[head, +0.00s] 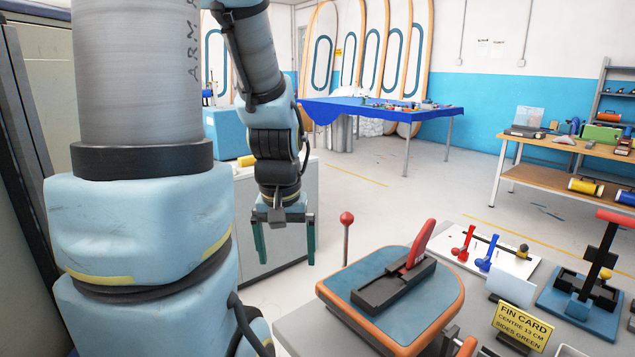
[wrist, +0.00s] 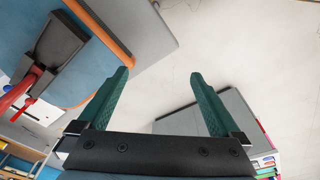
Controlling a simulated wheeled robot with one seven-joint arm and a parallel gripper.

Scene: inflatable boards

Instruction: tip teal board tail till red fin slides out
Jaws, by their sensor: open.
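The teal board tail (head: 440,292) has an orange rim and lies on the grey bench at the lower right of the head view. A black fin box (head: 398,287) sits on top of it, and the red fin (head: 419,245) stands tilted in the box. In the wrist view the board (wrist: 98,62), box (wrist: 52,48) and fin (wrist: 22,90) are at upper left. My gripper (head: 284,258) is open and empty, pointing down left of the board and apart from it.
A red-knobbed lever (head: 346,222) stands at the board's far left corner. A yellow fin card (head: 521,326), a white panel with red and blue tools (head: 487,253) and a blue-based stand (head: 580,313) are to the right. A grey cabinet (head: 262,215) stands behind my gripper.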

